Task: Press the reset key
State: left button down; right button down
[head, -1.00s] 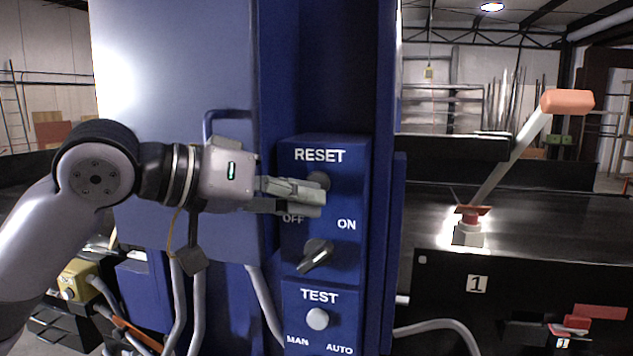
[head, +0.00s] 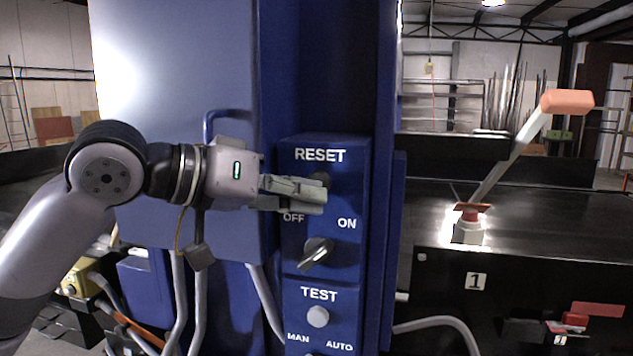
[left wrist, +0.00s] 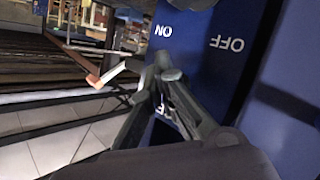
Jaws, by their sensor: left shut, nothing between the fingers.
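The reset key (head: 319,177) is a dark round knob under the word RESET on the blue control panel (head: 355,190). Its lower part is hidden behind my left gripper (head: 323,195). That gripper comes in from the left, level, with its grey fingers closed and empty. The fingertips are in front of the key's lower edge; I cannot tell whether they touch it. In the left wrist view the left gripper (left wrist: 167,72) shows its fingertips together before the panel (left wrist: 205,68), and the key is hidden there. My right gripper is not in view.
Below the key are a grey OFF/ON selector (head: 316,253) and a pale TEST button (head: 318,316). A blue cabinet with a handle (head: 208,124) stands left of the panel. Right of it are a black conveyor (head: 560,220) and a lever with an orange grip (head: 567,102).

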pick_arm(q)
jog(key=shift+s, duration=0.1)
dwell(0.4)
jog(key=shift+s+a, duration=0.25)
jog(key=shift+s, duration=0.45)
jog(key=shift+s, duration=0.1)
jog(key=s, duration=0.1)
jog(key=s+a, duration=0.1)
jog(key=s, duration=0.2)
jog(key=shift+s+a+b, duration=0.25)
jog(key=shift+s+b, duration=0.05)
jog(key=shift+b, duration=0.1)
dwell(0.3)
